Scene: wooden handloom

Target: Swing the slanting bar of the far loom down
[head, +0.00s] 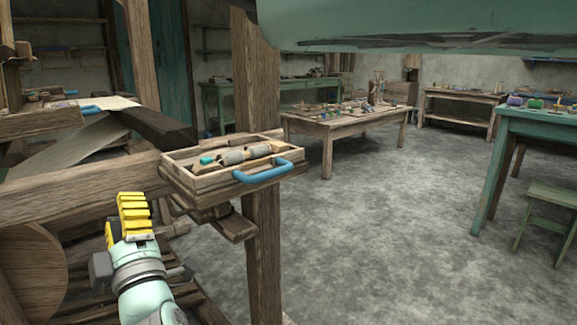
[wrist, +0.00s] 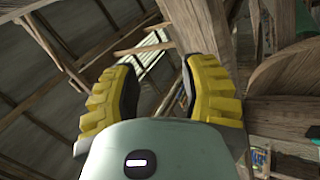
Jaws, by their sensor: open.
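A wooden loom frame (head: 80,190) fills the left of the head view. A dark slanting bar (head: 155,124) runs down to the right across its upper part, above the thick front beam. I cannot tell whether this is the bar of the far loom; no second loom shows clearly. My gripper (head: 132,200), with yellow ribbed fingers, is in front of the front beam and below the dark bar, apart from it. In the wrist view my gripper (wrist: 163,85) is open and empty, pointing up toward roof timbers; a wooden beam (wrist: 197,25) shows beyond the fingers.
A wooden tray (head: 190,180) with a blue handle (head: 262,172) and shuttle-like tools sticks out right of my gripper. An upright post (head: 262,260) stands beside it. A table (head: 335,125) and a green table (head: 505,150) stand farther off. The grey floor (head: 385,235) between is clear.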

